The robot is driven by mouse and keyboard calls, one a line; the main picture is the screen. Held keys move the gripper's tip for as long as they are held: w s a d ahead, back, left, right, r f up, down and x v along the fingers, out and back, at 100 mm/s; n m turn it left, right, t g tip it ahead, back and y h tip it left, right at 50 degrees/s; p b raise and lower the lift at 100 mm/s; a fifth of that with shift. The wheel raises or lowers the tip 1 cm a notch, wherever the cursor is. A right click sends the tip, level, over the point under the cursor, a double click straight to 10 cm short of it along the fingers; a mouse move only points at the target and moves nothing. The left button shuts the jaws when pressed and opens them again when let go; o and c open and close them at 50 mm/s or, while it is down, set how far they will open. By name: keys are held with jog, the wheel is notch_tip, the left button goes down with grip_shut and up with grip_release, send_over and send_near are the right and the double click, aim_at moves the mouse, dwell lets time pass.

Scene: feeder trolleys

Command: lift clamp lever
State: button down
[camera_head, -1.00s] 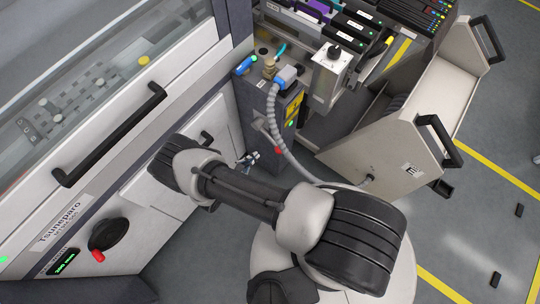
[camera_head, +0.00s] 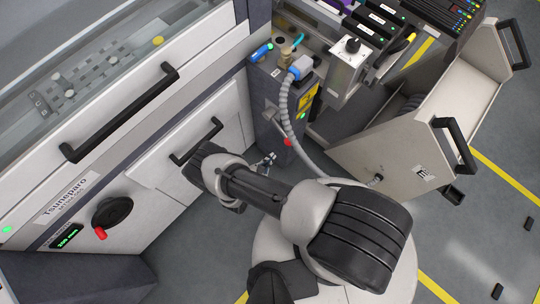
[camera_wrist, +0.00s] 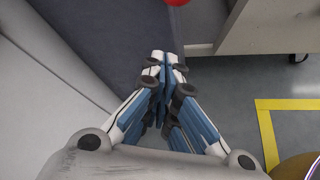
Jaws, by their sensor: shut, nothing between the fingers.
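The clamp lever shows its red ball knob (camera_head: 287,142) low on the front of the dark clamp unit (camera_head: 266,96), beside the grey ribbed hose. In the wrist view the red knob (camera_wrist: 177,2) is cut off by the top edge, beyond my fingertips. Most of the lever's arm cannot be made out. My gripper (camera_head: 268,160) is a little below and left of the knob in the head view, apart from it. In the wrist view my gripper (camera_wrist: 165,62) has its blue and white fingers together, with nothing between them.
A white machine panel with a black handle (camera_head: 196,142) stands close to the left of my arm. The grey hose (camera_head: 289,120) hangs beside the knob. A beige trolley (camera_head: 385,160) stands to the right. Open grey floor with yellow lines lies at lower right.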

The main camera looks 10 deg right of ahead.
jog(key=b+x, duration=0.3)
jog(key=x, duration=0.5)
jog(key=shift+s+d+r+p, duration=0.1)
jog(key=shift+s+d+r, duration=0.1)
jog(key=shift+r, duration=0.45)
jog(key=shift+s+d+r+p, duration=0.15)
jog(key=shift+s+r, duration=0.05)
jog(key=shift+r, duration=0.4)
jog(key=shift+s+d+r+p, duration=0.1)
jog(key=shift+s+d+r, duration=0.1)
jog(key=shift+r, duration=0.45)
jog(key=shift+s+r, duration=0.1)
jog(key=shift+s, duration=0.05)
